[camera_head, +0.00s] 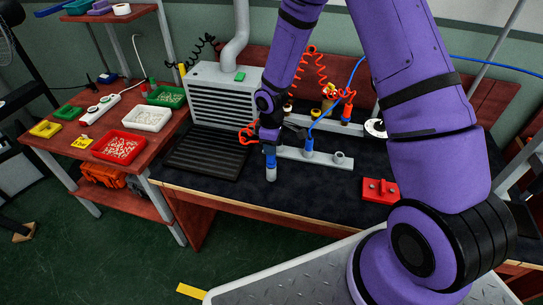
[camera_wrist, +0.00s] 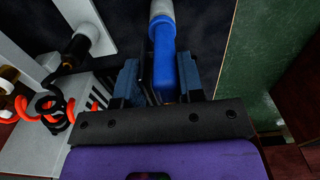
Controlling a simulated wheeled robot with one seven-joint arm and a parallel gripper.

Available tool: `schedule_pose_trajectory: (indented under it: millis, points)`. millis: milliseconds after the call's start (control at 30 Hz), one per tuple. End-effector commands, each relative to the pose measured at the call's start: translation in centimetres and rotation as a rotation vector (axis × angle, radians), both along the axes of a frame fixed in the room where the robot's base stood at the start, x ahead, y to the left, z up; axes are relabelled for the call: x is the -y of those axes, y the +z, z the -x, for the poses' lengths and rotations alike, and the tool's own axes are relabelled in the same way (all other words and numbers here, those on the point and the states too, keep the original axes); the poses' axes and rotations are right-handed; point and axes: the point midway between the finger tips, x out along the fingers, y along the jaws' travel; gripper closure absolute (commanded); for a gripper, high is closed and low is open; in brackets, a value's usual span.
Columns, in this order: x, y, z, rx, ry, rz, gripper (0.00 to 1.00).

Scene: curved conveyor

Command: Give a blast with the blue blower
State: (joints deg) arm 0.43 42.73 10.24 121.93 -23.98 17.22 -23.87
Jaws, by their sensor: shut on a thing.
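The blue blower (camera_head: 270,158) has a blue body and a grey lower end. It hangs upright, grey end down, in my gripper (camera_head: 268,134) over the front part of the dark bench mat. My gripper is shut on its upper part. In the wrist view, the blue body (camera_wrist: 164,52) lies between the dark fingers (camera_wrist: 160,80), with the grey end pointing away. The fingers and wrist hide the blower's top. A red cord shows beside the gripper at its left.
A grey holder rail (camera_head: 312,155) with an empty ring lies right of the blower. Behind it are coiled red hoses (camera_head: 318,62) and other tools. A red block (camera_head: 380,190) stands at right. A grey vented box (camera_head: 225,95) and black ribbed mat (camera_head: 203,152) are at left.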

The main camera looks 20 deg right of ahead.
Motion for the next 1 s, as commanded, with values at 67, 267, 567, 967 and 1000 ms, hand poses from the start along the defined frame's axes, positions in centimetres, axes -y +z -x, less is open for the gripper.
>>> schedule_pose_trajectory:
  millis: [67, 267, 567, 967, 1000]
  points:
    - [0.0, 0.5, -0.1, 0.003, 0.0, 0.0, 0.76]
    - [0.0, 1.5, 0.0, 0.001, 0.0, 0.001, 0.76]
    - [0.0, 3.0, 0.0, 0.001, -0.002, 0.0, 0.76]
    - [0.0, 5.1, 0.0, 0.001, 0.0, 0.0, 0.76]
    - [0.0, 5.3, 0.0, 0.002, 0.0, 0.0, 0.76]
